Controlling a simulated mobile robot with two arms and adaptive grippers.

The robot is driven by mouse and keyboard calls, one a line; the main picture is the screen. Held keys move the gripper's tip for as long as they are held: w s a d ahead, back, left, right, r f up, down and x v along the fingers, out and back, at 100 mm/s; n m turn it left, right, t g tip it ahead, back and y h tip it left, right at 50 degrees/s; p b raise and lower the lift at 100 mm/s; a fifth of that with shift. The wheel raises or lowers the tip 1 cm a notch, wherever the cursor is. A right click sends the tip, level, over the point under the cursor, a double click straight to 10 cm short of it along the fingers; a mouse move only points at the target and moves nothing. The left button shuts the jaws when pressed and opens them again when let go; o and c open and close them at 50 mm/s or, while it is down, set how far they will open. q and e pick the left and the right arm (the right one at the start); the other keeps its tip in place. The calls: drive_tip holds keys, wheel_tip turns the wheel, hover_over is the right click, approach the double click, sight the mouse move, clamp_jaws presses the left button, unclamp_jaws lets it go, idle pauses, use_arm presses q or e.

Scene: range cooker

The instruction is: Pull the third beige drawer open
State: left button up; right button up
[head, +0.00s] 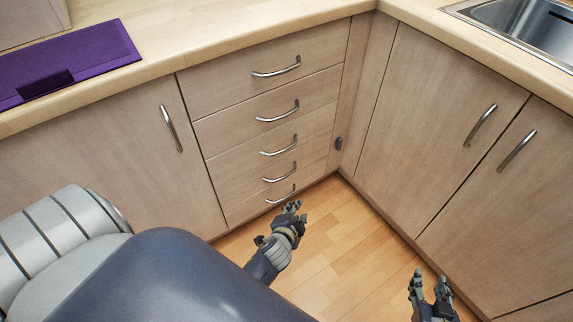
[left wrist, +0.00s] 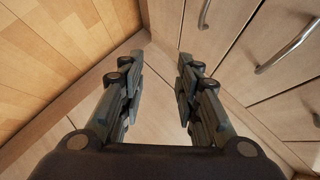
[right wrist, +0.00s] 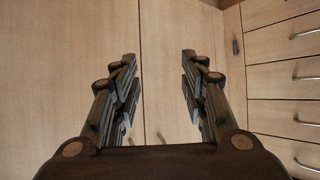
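The third beige drawer (head: 240,167) from the top is shut in a stack of several beige drawers in the head view. Its curved metal handle (head: 279,147) is free. My left gripper (head: 292,214) is in front of the bottom of the stack, below and apart from that handle. Its fingers are spread and empty in the left wrist view (left wrist: 158,75). Drawer handles show at the right there, but I cannot tell which is the third. My right gripper (head: 430,281) is open and empty, low by the right cabinets; its spread fingers show in the right wrist view (right wrist: 160,70).
The wooden countertop (head: 220,38) runs above the drawers, with a purple object (head: 75,60) at left and a metal sink (head: 525,28) at right. Handled cabinet doors flank the stack, left (head: 100,150) and right (head: 435,100). The wooden floor (head: 345,250) between my grippers is clear.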

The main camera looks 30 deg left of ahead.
use_arm(q)
drive_tip(key=w+a+r+t+y+b, duration=0.2)
drive_tip(key=w+a+r+b, duration=0.2)
drive_tip(key=y+b, duration=0.2)
drive_tip(key=b, duration=0.1)
approach(287, 150)
drive_tip(key=shift+m+t, duration=0.4)
drive_tip(key=x, duration=0.3)
drive_tip(key=b+x, duration=0.1)
drive_tip(key=x, duration=0.4)
drive_tip(key=shift+w+a+f+b, duration=0.2)
drive_tip(key=shift+f+b, duration=0.2)
drive_tip(key=shift+f, duration=0.1)
drive_tip(key=shift+w+a, duration=0.1)
drive_tip(key=shift+w, duration=0.1)
use_arm(e)
wheel_tip(287, 150, up, 26)
drive_tip(key=a+t+y, duration=0.1)
drive_tip(key=t+y, duration=0.2)
drive_tip(key=t, duration=0.7)
drive_tip(key=shift+s+a+y, duration=0.25)
drive_tip(key=shift+a+y, duration=0.05)
drive_tip(key=shift+a, duration=0.05)
drive_tip(key=shift+f, duration=0.1)
use_arm(q)
clamp_jaws()
